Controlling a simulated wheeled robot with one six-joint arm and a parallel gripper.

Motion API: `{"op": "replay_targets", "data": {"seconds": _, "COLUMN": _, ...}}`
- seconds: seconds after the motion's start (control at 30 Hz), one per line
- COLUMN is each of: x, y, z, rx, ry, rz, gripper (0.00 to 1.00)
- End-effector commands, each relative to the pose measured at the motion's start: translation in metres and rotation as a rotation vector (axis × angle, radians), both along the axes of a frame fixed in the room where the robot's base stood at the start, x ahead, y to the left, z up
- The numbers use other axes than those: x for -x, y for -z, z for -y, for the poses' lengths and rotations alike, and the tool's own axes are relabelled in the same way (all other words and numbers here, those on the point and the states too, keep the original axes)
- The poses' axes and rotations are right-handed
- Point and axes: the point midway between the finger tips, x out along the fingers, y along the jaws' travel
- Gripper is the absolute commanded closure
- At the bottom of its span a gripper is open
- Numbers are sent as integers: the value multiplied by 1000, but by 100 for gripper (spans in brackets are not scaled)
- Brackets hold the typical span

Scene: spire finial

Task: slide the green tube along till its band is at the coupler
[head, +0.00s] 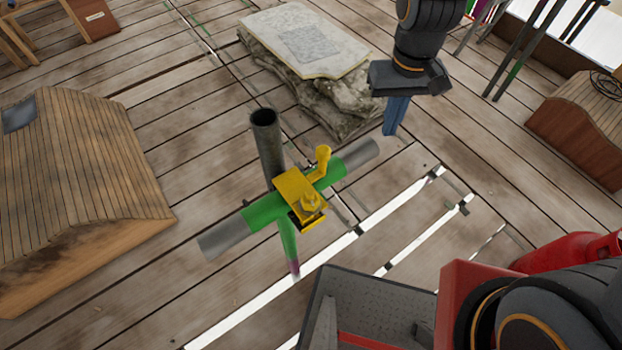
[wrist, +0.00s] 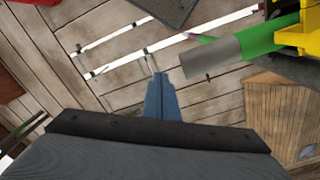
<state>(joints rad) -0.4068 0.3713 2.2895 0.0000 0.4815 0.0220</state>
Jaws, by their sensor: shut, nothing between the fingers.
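The green tube (head: 265,210) lies slanted through the yellow coupler (head: 297,190), with a bare grey end on each side. A second, darker tube (head: 267,140) stands up through the coupler, with a green and purple lower part. A yellow lever sticks up on the coupler's right side. In the wrist view the green tube (wrist: 262,38) shows a grey end, and part of the coupler (wrist: 300,38) is at the right edge. My gripper (head: 390,132) has its blue fingers shut and empty, beyond the tube's right grey end and apart from it. It also shows in the wrist view (wrist: 159,78).
A stone block with a pale slab (head: 305,40) stands behind the coupler, close to my gripper. Wooden shingled forms stand at left (head: 70,190) and right (head: 585,125). The plank floor has open gaps (head: 400,228) in front of the tubes.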

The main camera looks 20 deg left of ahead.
Motion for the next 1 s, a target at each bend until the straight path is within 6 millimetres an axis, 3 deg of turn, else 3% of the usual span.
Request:
{"op": "replay_targets", "data": {"seconds": 0.6, "x": 0, "y": -40, "z": 0, "rx": 0, "ry": 0, "rz": 1, "gripper": 100}}
{"op": "replay_targets", "data": {"seconds": 1.0, "x": 0, "y": -40, "z": 0, "rx": 0, "ry": 0, "rz": 1, "gripper": 100}}
